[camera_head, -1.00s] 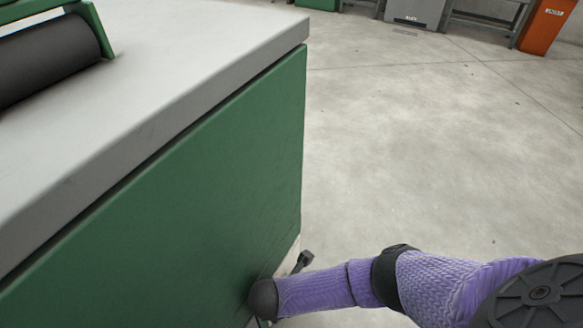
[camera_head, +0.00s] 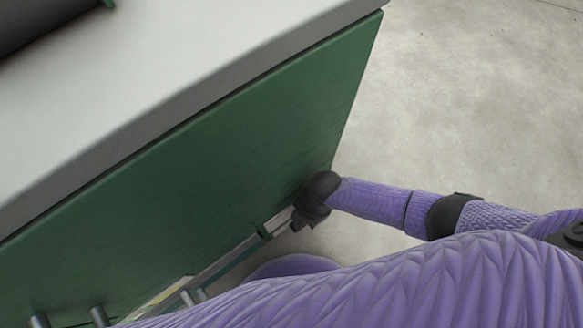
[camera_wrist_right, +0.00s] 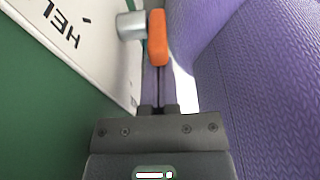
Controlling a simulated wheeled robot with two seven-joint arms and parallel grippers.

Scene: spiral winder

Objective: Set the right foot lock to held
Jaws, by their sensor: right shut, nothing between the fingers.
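The right foot lock shows in the right wrist view as an orange lever (camera_wrist_right: 158,38) on a grey round boss (camera_wrist_right: 130,26). The boss stands out from a white plate (camera_wrist_right: 82,50) with black lettering, of which "HEL" can be read. My right gripper (camera_wrist_right: 157,75) is shut and empty, its fingertips close to the lever's near end; I cannot tell whether they touch. In the head view, my right gripper (camera_head: 303,215) is low beside the green machine panel (camera_head: 220,150), and the lever cannot be made out. My left gripper is not in view.
The machine's grey top (camera_head: 180,70) overhangs the green panel. A rail (camera_head: 215,268) and several grey pegs (camera_head: 100,316) run along the panel's bottom. Bare concrete floor (camera_head: 470,110) lies right of the machine. Purple parts of mine fill the lower foreground.

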